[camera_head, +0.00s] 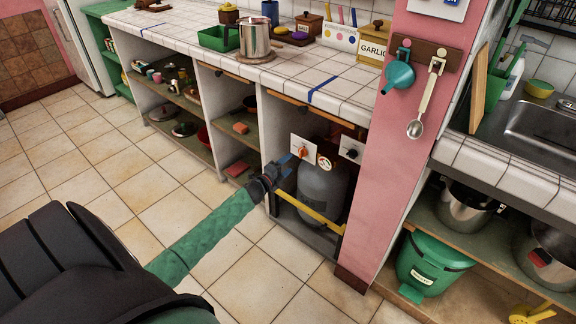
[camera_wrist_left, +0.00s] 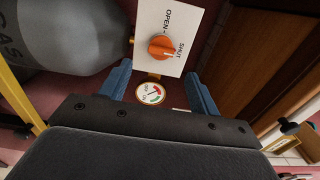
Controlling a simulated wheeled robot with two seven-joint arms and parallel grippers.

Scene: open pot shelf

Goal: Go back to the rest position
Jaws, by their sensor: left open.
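My left gripper (camera_head: 279,169) reaches into the open bay under the tiled counter, in front of the gas cylinder (camera_head: 322,190). In the left wrist view its two blue fingers (camera_wrist_left: 160,92) are apart with nothing between them. An orange knob (camera_wrist_left: 163,47) on a white OPEN/SHUT plate (camera_wrist_left: 179,18) lies just beyond the fingertips, apart from them. The knob also shows in the head view (camera_head: 303,152). A round gauge (camera_wrist_left: 150,94) shows between the fingers, farther back. My right gripper is in neither view.
A yellow bar (camera_head: 308,211) crosses the front of the cylinder bay. A green bin (camera_head: 430,267) sits under the sink. The tiled floor (camera_head: 150,215) at left is clear.

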